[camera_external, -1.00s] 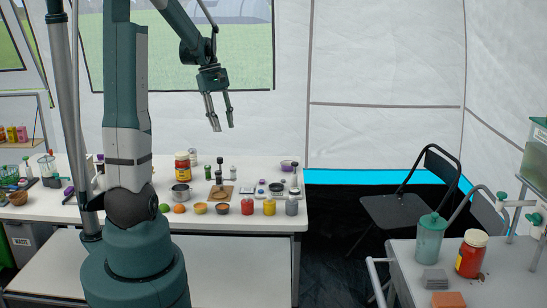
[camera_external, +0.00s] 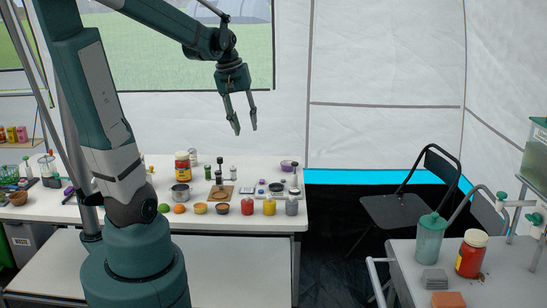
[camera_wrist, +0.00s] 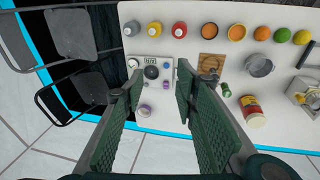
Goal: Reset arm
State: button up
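My gripper (camera_external: 240,116) hangs in the air above the right part of the white table, pointing down, well clear of the things on it. Its two fingers are spread apart with nothing between them. In the wrist view my open gripper (camera_wrist: 155,98) frames the table from above.
The white table (camera_external: 165,228) holds a red jar (camera_external: 183,166), a metal pot (camera_external: 181,191), a wooden board (camera_external: 220,193), bowls, fruit and several bottles. A black chair (camera_external: 400,208) and a grey cart (camera_external: 412,262) stand to the right. The air around my gripper is free.

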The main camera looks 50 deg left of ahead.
jog(key=s+d+m+t, duration=0.2)
jog(key=s+d+m, duration=0.2)
jog(key=d, duration=0.3)
jog(key=s+d+f+m+t, duration=0.1)
jog(key=s+d+m+t, duration=0.1)
jog(key=s+d+m, duration=0.2)
jog(key=shift+s+d+f+m+y, duration=0.15)
jog(key=shift+s+d+m+y, duration=0.45)
jog(key=shift+d, duration=1.3)
